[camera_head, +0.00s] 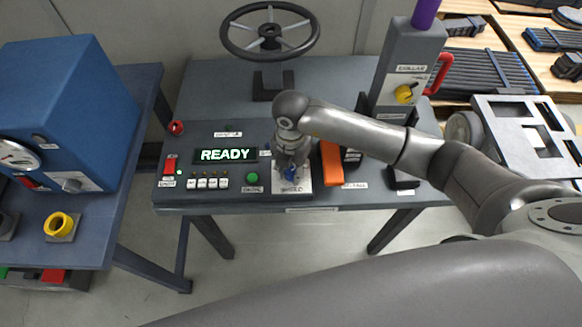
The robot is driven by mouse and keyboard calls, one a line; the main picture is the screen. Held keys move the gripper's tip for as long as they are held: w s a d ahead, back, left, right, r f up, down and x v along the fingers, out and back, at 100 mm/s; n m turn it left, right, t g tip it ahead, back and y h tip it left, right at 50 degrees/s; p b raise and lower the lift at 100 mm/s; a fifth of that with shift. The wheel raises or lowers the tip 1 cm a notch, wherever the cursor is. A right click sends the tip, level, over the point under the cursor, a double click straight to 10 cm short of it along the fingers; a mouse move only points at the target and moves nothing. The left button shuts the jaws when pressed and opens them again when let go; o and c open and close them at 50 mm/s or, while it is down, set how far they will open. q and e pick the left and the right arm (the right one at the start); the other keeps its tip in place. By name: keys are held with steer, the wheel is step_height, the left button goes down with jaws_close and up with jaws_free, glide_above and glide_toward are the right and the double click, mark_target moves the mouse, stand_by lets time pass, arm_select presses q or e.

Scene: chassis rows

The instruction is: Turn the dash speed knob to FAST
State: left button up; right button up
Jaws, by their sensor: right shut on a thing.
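The dash (234,200) is a dark grey console on the desk. Its speed knob (291,174) is blue and sits on a light plate (303,187) with a label along the lower edge that reads like SPEED. My right gripper (291,171) points down over this plate and is shut on the knob. The gripper and wrist cover most of the knob, so I cannot tell which mark it points to. My left gripper is not in view.
The display (226,155) reads READY. A green button (252,179), an orange lever (331,162) and a red knob (176,127) are on the desk. A steering wheel (270,43) stands behind. A grey post (405,70) rises right. A blue cabinet (70,100) stands left.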

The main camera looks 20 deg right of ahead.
mark_target(291, 171)
steer(key=shift+o, duration=0.2)
steer(key=shift+w+m, duration=0.1)
steer(key=shift+m, duration=0.4)
steer(key=shift+c, duration=0.2)
steer(key=o, duration=1.1)
steer(key=shift+c, duration=0.2)
step_height(291, 171, up, 12)
